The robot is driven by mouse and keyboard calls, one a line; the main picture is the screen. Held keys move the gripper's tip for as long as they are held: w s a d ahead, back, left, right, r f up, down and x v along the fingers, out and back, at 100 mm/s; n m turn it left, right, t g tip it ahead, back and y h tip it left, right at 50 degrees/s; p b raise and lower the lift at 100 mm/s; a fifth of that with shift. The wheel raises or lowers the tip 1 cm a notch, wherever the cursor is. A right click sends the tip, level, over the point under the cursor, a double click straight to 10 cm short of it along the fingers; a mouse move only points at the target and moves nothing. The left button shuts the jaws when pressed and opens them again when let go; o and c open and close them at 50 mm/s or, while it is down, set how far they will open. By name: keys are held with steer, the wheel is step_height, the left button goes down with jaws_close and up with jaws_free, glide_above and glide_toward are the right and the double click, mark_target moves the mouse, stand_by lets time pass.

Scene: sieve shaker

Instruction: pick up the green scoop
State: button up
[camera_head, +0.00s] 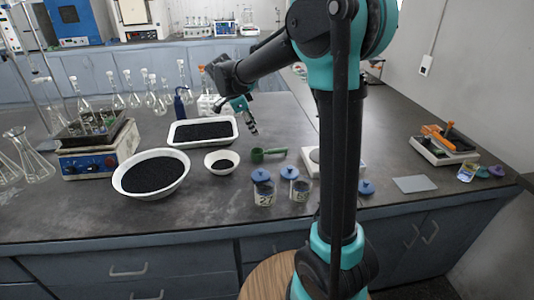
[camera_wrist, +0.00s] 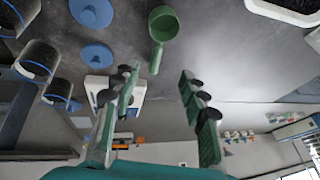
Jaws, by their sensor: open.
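My gripper (camera_head: 252,130) hangs above the bench, up and to the left of the scoop in the head view. In the wrist view the scoop (camera_wrist: 162,27) is near the top centre, its handle pointing down toward the space between my fingers (camera_wrist: 160,95). The fingers are wide apart, empty, and not touching the scoop.
A white tray (camera_head: 183,142) of black grains, a large white bowl (camera_head: 128,178) and a small white bowl (camera_head: 213,170) stand to the left. A white scale (camera_head: 360,165) is to the right. Bare bench surrounds the scoop's back side.

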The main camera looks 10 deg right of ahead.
glide_above(266, 152)
steer(key=a, duration=0.2)
steer(key=f, duration=0.6)
steer(key=s+f, duration=0.1)
steer(key=f, duration=0.2)
steer(key=shift+d, duration=0.15)
steer(key=shift+a+x, duration=0.2)
steer(key=shift+x, duration=2.5)
jaws_close()
